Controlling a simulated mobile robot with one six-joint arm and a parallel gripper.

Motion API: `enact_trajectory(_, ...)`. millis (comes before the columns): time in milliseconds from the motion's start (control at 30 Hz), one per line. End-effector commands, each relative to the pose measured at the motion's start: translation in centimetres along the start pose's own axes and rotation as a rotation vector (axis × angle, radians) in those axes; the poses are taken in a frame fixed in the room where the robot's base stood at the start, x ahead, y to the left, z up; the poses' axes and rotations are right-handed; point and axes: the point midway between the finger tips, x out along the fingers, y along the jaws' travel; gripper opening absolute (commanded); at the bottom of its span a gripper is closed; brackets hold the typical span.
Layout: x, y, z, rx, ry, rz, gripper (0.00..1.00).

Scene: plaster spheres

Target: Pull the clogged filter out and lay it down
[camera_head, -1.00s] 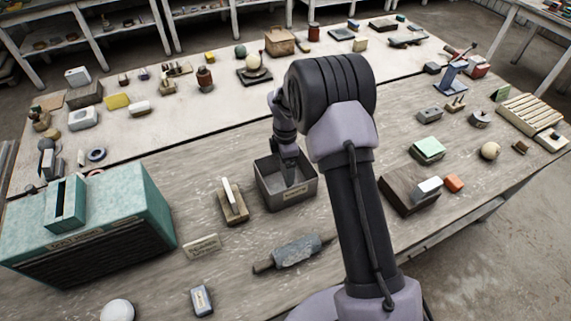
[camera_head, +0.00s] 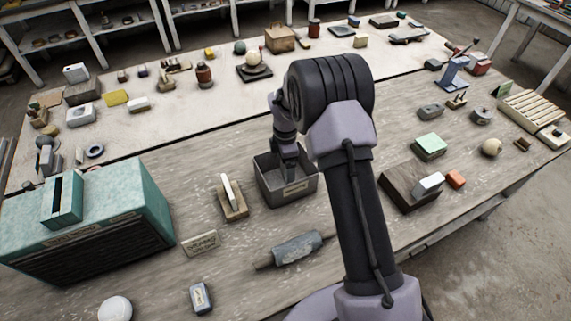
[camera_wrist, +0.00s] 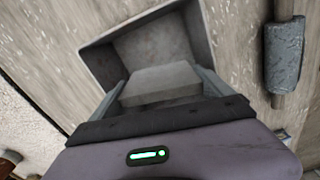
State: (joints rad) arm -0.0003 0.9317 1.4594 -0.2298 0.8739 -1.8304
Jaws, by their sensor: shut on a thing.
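My gripper (camera_head: 289,170) points down into an open grey metal bin (camera_head: 262,185) with a label on its front. In the wrist view my gripper (camera_wrist: 160,95) is shut on a flat grey slab, the filter (camera_wrist: 160,82), with one finger on each side. The bin's rim (camera_wrist: 95,55) and inner wall surround the slab there. I cannot tell whether the slab touches the bin floor. A pale panel (camera_head: 228,188) stands upright in a wooden holder (camera_head: 234,211) between the box and bin.
A grey roller (camera_head: 297,248) with wooden handles lies in front of the bin; it shows in the wrist view (camera_wrist: 285,52). A dark block (camera_head: 405,192) is on the right.

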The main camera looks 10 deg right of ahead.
Motion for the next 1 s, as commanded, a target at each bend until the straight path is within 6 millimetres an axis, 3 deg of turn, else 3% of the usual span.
enact_trajectory(1000,2.1,0.0,0.0,0.000,0.000,0.000,0.42)
